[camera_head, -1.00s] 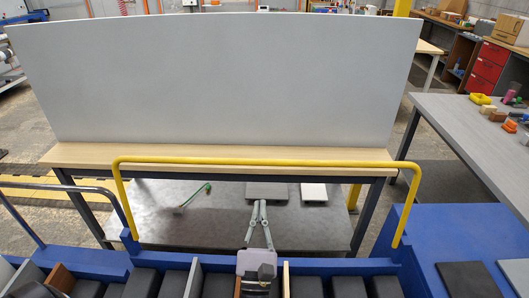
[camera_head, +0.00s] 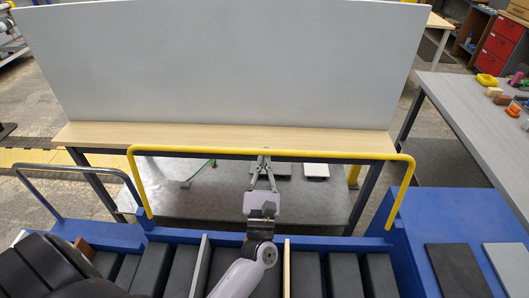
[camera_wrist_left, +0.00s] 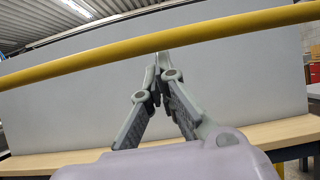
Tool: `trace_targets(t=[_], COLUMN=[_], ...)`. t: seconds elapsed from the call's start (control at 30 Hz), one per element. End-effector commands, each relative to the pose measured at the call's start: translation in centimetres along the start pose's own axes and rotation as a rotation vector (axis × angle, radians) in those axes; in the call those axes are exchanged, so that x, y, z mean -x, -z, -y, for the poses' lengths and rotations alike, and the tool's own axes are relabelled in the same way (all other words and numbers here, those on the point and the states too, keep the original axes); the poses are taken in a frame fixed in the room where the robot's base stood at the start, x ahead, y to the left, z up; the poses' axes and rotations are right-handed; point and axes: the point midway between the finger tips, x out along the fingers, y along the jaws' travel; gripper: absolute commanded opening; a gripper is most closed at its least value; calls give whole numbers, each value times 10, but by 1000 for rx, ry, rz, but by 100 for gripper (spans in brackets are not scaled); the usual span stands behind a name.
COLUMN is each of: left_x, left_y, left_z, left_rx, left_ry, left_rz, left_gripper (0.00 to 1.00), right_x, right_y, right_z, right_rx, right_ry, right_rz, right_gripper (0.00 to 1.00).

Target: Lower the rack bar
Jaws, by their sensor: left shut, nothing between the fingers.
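The yellow rack bar (camera_head: 270,152) stands upright as a wide hoop above the blue rack, its top rail running across the picture. My left gripper (camera_head: 263,163) is shut and empty, its fingertips pointing away from me at the middle of the top rail. In the left wrist view the rail (camera_wrist_left: 75,66) crosses the picture at a slant, and the closed fingertips (camera_wrist_left: 158,58) overlap its lower edge. I cannot tell whether they touch it. My right gripper is not in view.
A large grey board (camera_head: 220,65) stands on a wooden-topped table (camera_head: 95,133) behind the bar. A grey metal hoop (camera_head: 75,168) stands at the left. Dark pads and dividers (camera_head: 288,270) fill the blue rack below. A grey table (camera_head: 455,100) stands at the right.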

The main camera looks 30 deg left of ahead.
Motion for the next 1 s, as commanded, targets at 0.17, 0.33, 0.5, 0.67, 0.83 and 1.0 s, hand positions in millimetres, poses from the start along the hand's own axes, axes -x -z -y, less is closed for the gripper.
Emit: trace_targets(t=[0.17, 0.33, 0.5, 0.67, 0.83, 1.0], left_x=[4, 5, 6, 12, 26, 45], left_y=[-5, -4, -4, -5, -10, -21], left_z=[0, 0, 0, 0, -1, -8], left_rx=[-1, -1, -1, 1, 0, -1], left_ry=[0, 0, 0, 1, 3, 4], left_rz=[1, 1, 4, 31, 103, 218], left_gripper=[0, 0, 0, 0, 0, 0], right_x=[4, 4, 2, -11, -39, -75], right_y=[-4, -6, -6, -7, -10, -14], right_z=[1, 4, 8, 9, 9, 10], right_rx=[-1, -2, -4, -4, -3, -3], right_ry=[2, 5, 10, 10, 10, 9], right_rz=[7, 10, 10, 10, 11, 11], right_gripper=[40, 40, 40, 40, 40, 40])
